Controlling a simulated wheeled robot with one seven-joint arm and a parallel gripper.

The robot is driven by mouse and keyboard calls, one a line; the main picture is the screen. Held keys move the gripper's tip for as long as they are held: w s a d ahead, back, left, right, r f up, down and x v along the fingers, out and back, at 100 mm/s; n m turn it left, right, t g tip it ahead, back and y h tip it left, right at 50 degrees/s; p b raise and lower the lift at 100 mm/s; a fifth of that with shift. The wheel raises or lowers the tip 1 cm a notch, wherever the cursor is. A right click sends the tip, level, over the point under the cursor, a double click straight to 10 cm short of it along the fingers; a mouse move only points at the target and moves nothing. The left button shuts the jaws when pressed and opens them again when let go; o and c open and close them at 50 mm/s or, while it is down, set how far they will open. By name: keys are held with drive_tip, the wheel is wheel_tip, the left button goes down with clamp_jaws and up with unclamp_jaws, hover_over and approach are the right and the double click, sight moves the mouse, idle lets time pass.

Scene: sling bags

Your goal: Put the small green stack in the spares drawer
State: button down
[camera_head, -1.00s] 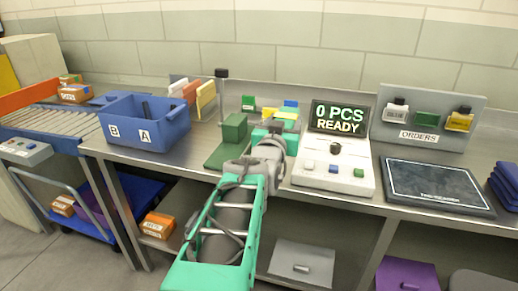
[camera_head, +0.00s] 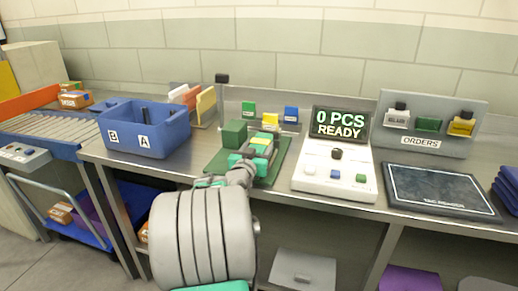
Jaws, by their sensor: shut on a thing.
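My gripper (camera_head: 257,149) is over the green mat (camera_head: 217,165) on the steel bench. It is shut on a small green stack (camera_head: 263,135), which is partly hidden by the gripper; a bit of yellow shows there too. A larger green block (camera_head: 234,133) stands on the mat just left of my gripper.
A blue bin (camera_head: 147,140) marked B and A stands left. Small green (camera_head: 248,108), yellow (camera_head: 270,120) and blue (camera_head: 291,114) pieces stand behind the mat. A white counting scale (camera_head: 333,170), a dark pad (camera_head: 440,187) and an orders rack (camera_head: 425,125) stand right.

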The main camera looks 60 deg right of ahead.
drive_tip(key=shift+f+b, duration=0.2)
drive_tip(key=shift+b, duration=0.15)
drive_tip(key=shift+c, duration=2.4)
unclamp_jaws()
drive_tip(key=shift+r+p, duration=0.15)
drive_tip(key=shift+p, duration=0.25)
